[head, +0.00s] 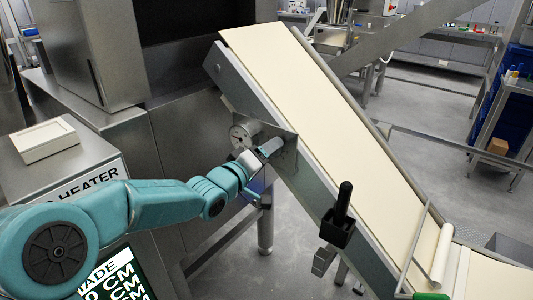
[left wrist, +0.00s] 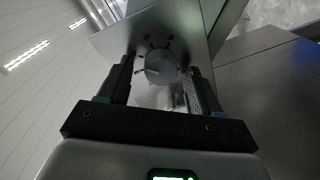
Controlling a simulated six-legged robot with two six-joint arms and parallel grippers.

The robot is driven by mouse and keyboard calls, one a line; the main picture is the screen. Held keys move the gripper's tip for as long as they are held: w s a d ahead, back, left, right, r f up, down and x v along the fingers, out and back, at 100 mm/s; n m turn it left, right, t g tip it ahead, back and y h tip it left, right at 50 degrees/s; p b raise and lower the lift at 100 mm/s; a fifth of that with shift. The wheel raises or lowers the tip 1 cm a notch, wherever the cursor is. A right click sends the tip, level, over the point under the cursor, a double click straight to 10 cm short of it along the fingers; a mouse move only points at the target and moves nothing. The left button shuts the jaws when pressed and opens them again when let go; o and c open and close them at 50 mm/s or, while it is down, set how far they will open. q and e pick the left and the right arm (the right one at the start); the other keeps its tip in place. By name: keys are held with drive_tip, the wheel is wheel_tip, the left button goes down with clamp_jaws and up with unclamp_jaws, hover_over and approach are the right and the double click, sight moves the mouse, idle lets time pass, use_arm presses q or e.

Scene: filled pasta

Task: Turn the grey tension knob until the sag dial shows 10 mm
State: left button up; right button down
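The grey tension knob (left wrist: 160,67) shows in the left wrist view on a metal plate, with dark marks around it and a light line on its face. My left gripper (left wrist: 159,66) is open, with one finger on each side of the knob and a visible gap to it. In the head view the left gripper (head: 268,150) is at the conveyor's side plate and hides the knob. A round pale dial (head: 240,135) sits just left of it; its reading is too small to make out. My right gripper is not in view.
The sloping conveyor with a cream belt (head: 330,130) runs from upper middle to lower right. A black holder with a black handle (head: 340,215) is on its near side. A steel cabinet (head: 90,150) labelled "HEATER" stands at left, with a pale box (head: 45,140) on top.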

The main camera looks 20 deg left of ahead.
use_arm(q)
drive_tip(key=v, duration=1.6)
drive_tip(key=shift+b, duration=0.45)
drive_tip(key=shift+s+a, duration=0.1)
drive_tip(key=shift+s, duration=0.05)
